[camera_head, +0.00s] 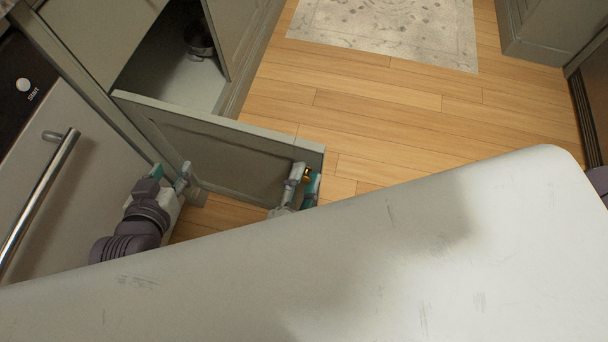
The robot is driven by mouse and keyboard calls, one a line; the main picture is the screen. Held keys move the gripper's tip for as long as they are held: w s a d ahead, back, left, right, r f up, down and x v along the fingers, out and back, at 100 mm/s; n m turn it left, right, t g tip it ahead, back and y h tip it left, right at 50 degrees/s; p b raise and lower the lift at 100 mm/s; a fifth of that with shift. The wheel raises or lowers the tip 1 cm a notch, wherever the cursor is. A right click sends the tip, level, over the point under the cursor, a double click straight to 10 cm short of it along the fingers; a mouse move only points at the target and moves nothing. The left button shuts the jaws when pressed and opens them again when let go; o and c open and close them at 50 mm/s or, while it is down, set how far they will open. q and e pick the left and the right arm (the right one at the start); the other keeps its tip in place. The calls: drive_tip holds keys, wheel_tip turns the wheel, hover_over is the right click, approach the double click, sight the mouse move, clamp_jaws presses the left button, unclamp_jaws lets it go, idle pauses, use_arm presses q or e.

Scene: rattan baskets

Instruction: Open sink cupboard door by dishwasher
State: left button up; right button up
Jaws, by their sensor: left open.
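The grey-green sink cupboard door (225,148) stands open, swung out from the cabinet beside the dishwasher (50,165). Its free edge points right and its outer face is towards me. My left gripper (170,176) is open and empty, with its fingertips by the lower left part of the door; I cannot tell if they touch it. My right gripper (303,184) is at the door's free end, with a small gold handle (307,174) between its fingers. Whether it grips the handle is unclear. The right wrist is hidden behind my white body.
The dark cupboard interior (180,65) shows behind the door, with a pot-like object (199,40) inside. The dishwasher's bar handle (40,200) sticks out at the left. Wooden floor (400,115) is clear to the right, with a patterned rug (390,28) at the back.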

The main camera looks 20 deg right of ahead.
drive_tip(key=o, duration=0.4)
drive_tip(key=shift+c, duration=0.2)
wheel_tip(320, 180, up, 10)
drive_tip(key=shift+r, duration=0.1)
idle(0.7)
